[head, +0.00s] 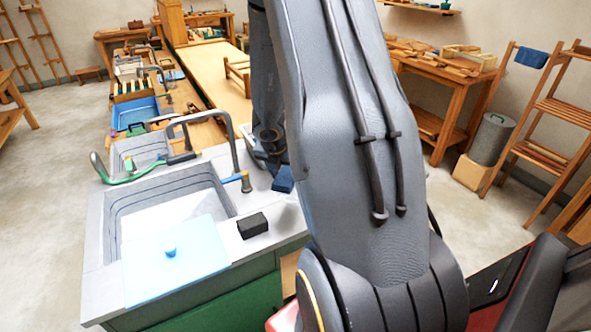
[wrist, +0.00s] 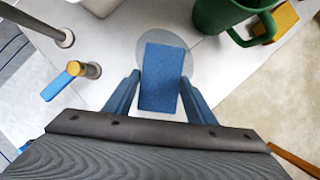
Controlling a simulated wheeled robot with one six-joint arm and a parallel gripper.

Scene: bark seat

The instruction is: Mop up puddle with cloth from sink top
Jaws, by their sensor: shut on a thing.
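The blue cloth (wrist: 163,78) is a folded, flat rectangle in the wrist view. My gripper (wrist: 160,76) is shut on it, with one blue finger on each side. The puddle (wrist: 190,62) shows as a round, greyish, see-through patch on the pale sink top (wrist: 113,48). The cloth overlaps the middle of the puddle in this view; whether it touches the surface I cannot tell. In the head view my arm hides most of the gripper, and a small blue piece (head: 283,180) shows beside it, either cloth or finger.
A green mug (wrist: 218,14) and a yellow block (wrist: 278,22) stand just beyond the puddle. Taps (head: 236,150) rise beside the sink basin (head: 160,205). A light blue board with a knob (head: 178,262) covers the basin's near part. A black block (head: 252,225) lies on the sink top.

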